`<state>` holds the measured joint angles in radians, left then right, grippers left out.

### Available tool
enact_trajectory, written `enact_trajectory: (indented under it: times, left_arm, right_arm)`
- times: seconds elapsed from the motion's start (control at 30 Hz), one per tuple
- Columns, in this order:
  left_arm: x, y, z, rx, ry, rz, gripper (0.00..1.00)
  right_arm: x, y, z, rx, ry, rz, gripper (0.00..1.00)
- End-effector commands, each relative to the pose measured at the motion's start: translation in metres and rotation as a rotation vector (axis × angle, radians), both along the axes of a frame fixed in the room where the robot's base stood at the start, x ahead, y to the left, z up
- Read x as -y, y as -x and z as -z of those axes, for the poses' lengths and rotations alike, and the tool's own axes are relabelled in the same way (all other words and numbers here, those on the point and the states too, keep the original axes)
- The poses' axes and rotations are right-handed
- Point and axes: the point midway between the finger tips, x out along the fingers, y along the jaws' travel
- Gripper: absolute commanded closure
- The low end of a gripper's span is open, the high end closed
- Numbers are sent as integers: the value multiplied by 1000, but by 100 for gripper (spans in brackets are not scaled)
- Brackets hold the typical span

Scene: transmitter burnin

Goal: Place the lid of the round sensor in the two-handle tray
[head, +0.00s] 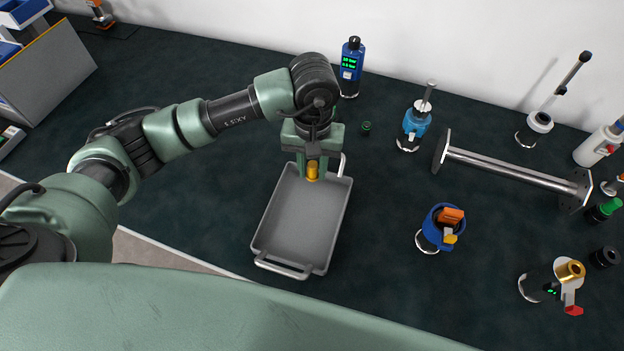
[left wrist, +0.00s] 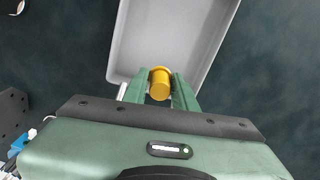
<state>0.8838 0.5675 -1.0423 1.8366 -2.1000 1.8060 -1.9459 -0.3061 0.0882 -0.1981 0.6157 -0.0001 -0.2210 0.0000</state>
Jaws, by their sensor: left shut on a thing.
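My left gripper (head: 312,166) is shut on a yellow-orange round cap (head: 313,173), likely the lid. It holds the cap over the far end of the grey two-handle tray (head: 300,225). In the left wrist view the cap (left wrist: 159,84) sits between the two green fingers, with the empty tray floor (left wrist: 180,35) beyond it. I cannot tell whether the cap touches the tray. The tray lies on the dark bench, one handle near and one far, the far one partly behind the gripper. Which device is the round sensor is not clear. My right gripper is not in view.
A blue handheld device (head: 351,65) and a small dark cap (head: 366,128) stand behind the tray. To the right are a light-blue transmitter (head: 415,122), a blue round housing (head: 436,232), a metal flanged pipe (head: 513,170) and a gold-capped device (head: 550,283). The bench left of the tray is clear.

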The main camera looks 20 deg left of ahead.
Motion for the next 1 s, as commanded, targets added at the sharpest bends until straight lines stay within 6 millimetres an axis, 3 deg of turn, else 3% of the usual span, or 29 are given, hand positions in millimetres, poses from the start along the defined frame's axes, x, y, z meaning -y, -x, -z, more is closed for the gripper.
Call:
enact_trajectory:
  times: [0.53, 0.97, 1.0]
  left_arm:
    - [0, 1, 63, -4, 0, 0, 100]
    - [0, 0, 71, 1, 0, 2, 100]
    - [0, 0, 69, 1, 0, 1, 62]
  right_arm:
    - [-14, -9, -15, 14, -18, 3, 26]
    - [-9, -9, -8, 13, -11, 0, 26]
    - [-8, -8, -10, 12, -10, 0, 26]
